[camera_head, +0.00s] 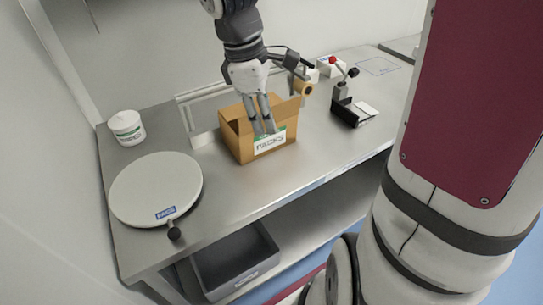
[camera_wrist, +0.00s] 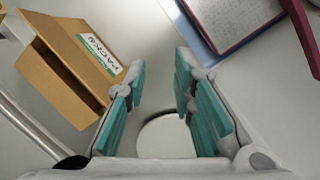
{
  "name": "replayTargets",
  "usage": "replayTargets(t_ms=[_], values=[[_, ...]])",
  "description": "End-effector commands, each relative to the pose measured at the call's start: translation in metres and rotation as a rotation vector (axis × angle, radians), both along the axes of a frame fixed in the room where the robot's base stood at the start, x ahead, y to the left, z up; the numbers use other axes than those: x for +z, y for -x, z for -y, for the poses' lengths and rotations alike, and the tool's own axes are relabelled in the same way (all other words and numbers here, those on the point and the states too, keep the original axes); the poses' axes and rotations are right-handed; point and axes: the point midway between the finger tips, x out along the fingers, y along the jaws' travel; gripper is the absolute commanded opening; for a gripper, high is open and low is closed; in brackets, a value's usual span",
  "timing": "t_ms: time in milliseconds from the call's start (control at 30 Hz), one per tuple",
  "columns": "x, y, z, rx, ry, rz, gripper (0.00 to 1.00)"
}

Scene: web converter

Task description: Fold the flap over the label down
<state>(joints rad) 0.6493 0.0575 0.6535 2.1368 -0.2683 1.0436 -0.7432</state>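An open brown cardboard box (camera_head: 236,142) stands on the metal bench. A white and green label (camera_head: 270,143) is on its front face. Its raised flaps show around the top, but which one belongs to the label side is partly hidden by my fingers. My gripper (camera_head: 264,129) points down at the box's front upper edge, just above the label; I cannot tell whether it touches. In the wrist view the box (camera_wrist: 66,98) and label (camera_wrist: 101,52) are at the upper left. My gripper (camera_wrist: 160,88) shows there with teal pads apart and nothing between them.
A round grey plate (camera_head: 150,190) and a white tub (camera_head: 127,127) are on the bench at left. A tape roll (camera_head: 302,86) is close behind the box. A grey bin (camera_head: 235,262) is below.

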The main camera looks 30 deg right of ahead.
Motion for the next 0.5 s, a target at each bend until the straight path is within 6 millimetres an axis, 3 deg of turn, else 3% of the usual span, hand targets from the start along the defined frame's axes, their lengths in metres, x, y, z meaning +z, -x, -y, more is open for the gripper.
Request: replayTargets(t_ms=[500], values=[[0.016,0.038,-0.017,-0.296,0.052,0.186,0.23]])
